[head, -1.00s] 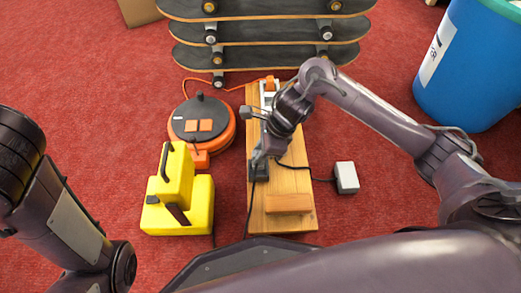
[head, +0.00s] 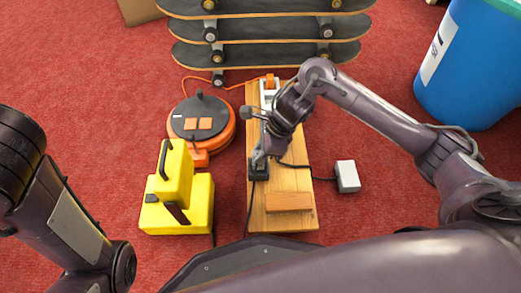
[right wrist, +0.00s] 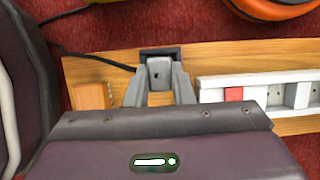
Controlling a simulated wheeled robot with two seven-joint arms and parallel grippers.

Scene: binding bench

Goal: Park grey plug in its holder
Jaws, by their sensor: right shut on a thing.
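The grey plug (right wrist: 160,72) is between the two fingers of my right gripper (right wrist: 160,92), which is shut on it. The plug sits at a dark holder block (right wrist: 173,50) on the wooden board; the dark rim shows behind and beside it. I cannot tell how deep the plug is in the holder. In the head view my right gripper (head: 260,155) is right at the dark holder (head: 258,174), and the plug is mostly hidden there. My left arm shows at the left edge, but its gripper is out of view.
The wooden board (head: 283,180) carries a white power strip (right wrist: 255,92) and a small wood block (head: 289,202). A white adapter (head: 347,176) lies right of it. An orange cable reel (head: 222,138) and yellow case (head: 197,200) stand left, stacked skateboards (head: 270,55) behind.

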